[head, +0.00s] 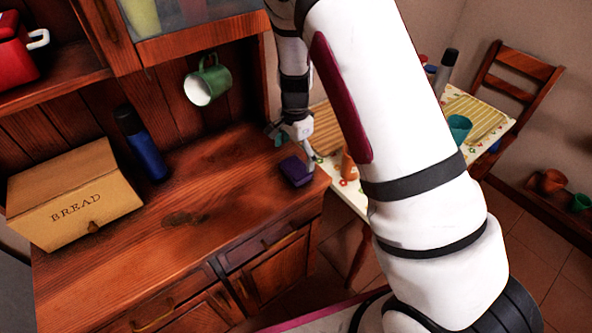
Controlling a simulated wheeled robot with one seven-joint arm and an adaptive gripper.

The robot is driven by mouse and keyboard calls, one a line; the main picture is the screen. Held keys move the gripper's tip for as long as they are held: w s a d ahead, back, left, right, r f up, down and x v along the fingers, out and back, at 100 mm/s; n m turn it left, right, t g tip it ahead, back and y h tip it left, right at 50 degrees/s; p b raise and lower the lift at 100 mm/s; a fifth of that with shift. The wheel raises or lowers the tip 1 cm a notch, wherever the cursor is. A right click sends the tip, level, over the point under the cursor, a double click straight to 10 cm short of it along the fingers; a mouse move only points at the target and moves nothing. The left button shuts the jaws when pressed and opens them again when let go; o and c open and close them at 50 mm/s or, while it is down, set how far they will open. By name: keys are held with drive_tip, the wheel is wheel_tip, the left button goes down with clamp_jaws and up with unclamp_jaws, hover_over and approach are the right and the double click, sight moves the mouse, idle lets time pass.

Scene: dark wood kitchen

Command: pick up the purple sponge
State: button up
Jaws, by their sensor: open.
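The purple sponge (295,171) lies on the wooden counter near its right front corner. My gripper (296,147) points down close above and behind the sponge, with one finger showing at the sponge's right side. It is open. The fingers are small in the view, and I cannot tell whether they touch the sponge. My white arm comes down across the right half of the view and hides part of the table behind it.
A bread box (70,195) and a dark blue bottle (141,145) stand on the counter's left. A green mug (208,80) hangs under the cabinet. The counter (190,240) is clear in front. A table with a flowered cloth (345,190) stands beyond the right edge.

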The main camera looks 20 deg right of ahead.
sight(296, 167)
drive_tip(key=shift+w+d+f+p, duration=0.1)
drive_tip(key=shift+f+p, duration=0.4)
drive_tip(key=shift+f, duration=2.35)
drive_tip(key=shift+c, duration=0.3)
drive_tip(key=c, duration=0.7)
